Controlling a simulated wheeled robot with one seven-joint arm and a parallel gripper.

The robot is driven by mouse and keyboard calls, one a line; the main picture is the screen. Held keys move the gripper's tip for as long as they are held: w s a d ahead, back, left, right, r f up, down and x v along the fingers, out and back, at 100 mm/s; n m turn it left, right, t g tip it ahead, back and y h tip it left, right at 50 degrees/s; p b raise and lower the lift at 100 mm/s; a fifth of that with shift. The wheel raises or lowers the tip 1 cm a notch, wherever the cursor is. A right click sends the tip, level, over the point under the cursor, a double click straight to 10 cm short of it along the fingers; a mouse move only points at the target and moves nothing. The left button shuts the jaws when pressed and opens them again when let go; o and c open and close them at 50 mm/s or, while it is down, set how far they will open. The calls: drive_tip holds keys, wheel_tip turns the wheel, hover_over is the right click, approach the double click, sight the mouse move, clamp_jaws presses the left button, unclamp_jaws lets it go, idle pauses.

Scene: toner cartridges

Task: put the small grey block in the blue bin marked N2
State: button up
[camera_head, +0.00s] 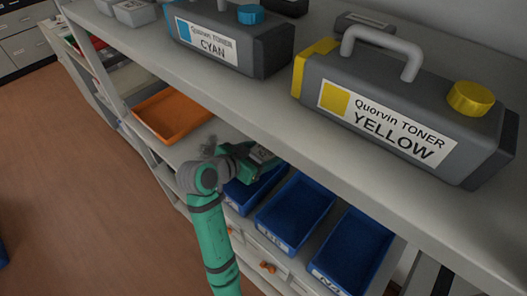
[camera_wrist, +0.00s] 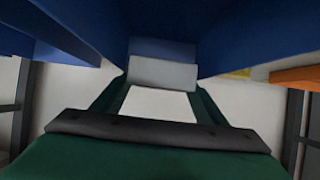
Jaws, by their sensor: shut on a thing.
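My gripper (camera_head: 262,158) reaches in under the upper shelf, over the back of the leftmost blue bin (camera_head: 249,190). In the wrist view its fingers (camera_wrist: 162,82) are shut on the small grey block (camera_wrist: 163,73). In the head view I cannot make out the block clearly. A middle blue bin (camera_head: 296,214) and a right blue bin (camera_head: 351,254) stand to the right of my gripper and look empty. The front label of the right bin (camera_head: 327,283) is slanted and hard to read. Blue bin surfaces (camera_wrist: 235,30) fill the top of the wrist view.
The upper shelf (camera_head: 330,140) overhangs the bins, carrying a yellow toner box (camera_head: 400,105) and a cyan toner box (camera_head: 235,40). An orange tray (camera_head: 172,113) lies left of my gripper. Small drawers with orange handles (camera_head: 268,266) sit below the bins. Open floor (camera_head: 80,180) lies at left.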

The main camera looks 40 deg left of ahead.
drive_tip(key=shift+f, duration=0.25)
drive_tip(key=shift+f, duration=0.2)
drive_tip(key=o, duration=0.8)
drive_tip(key=shift+r, duration=0.1)
drive_tip(key=shift+r, duration=0.2)
drive_tip(key=d+v, duration=0.1)
drive_tip(key=v, duration=1.1)
drive_tip(key=shift+a+r, duration=0.3)
drive_tip(key=shift+a, duration=0.15)
